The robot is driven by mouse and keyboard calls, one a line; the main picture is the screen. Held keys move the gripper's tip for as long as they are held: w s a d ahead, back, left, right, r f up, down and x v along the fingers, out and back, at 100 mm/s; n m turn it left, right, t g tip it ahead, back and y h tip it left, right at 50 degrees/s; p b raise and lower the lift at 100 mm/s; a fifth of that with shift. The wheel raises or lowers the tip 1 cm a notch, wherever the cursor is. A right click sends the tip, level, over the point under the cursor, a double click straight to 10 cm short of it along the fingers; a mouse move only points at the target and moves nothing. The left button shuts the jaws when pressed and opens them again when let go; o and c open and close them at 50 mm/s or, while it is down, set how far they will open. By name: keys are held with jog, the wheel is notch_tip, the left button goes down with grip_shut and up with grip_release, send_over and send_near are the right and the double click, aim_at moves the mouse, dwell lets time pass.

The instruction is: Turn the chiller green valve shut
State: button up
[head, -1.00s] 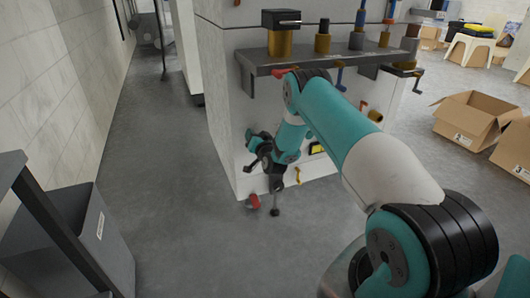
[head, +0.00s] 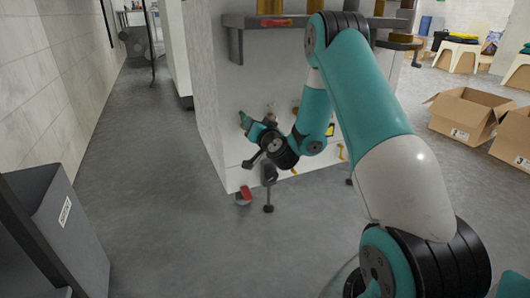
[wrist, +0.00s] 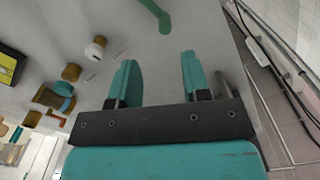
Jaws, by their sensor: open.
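The green valve handle (wrist: 157,13) shows at the top edge of the wrist view as a slim bent green lever on the pale panel. Only part of it is in that view. My gripper (wrist: 156,72) is open and empty, its two teal fingers apart and pointing toward the panel. The handle lies beyond the fingertips, roughly in line with the gap, and no contact shows. In the head view my gripper (head: 255,124) is at the lower left part of the white machine (head: 205,85). There I cannot tell the green handle from the teal fingers.
Brass fittings (wrist: 55,97) and a white-capped fitting (wrist: 96,47) stick out left of the fingers. A red-handled fitting (head: 244,195) is low on the machine. A grey bin (head: 55,225) stands left, cardboard boxes (head: 462,118) right. The floor between is clear.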

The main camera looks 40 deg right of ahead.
jog(key=b+v, duration=0.7)
jog(key=shift+a, duration=0.1)
jog(key=n+p, duration=0.5)
jog(key=p, duration=0.7)
send_near(244, 117)
jog(key=w, duration=0.2)
jog(key=p+x, duration=0.2)
jog(key=p, duration=0.1)
jog(key=p+x, duration=0.2)
jog(key=p, duration=0.1)
jog(key=p+x, duration=0.2)
jog(key=p, duration=0.1)
jog(key=shift+d+r, duration=0.3)
jog(key=shift+r, duration=0.1)
jog(key=shift+w+d+f, duration=0.15)
jog(key=shift+w, duration=0.25)
jog(key=shift+w+d+f, duration=0.1)
jog(key=shift+w+f, duration=0.1)
jog(key=shift+w, duration=0.15)
jog(key=shift+x, duration=0.85)
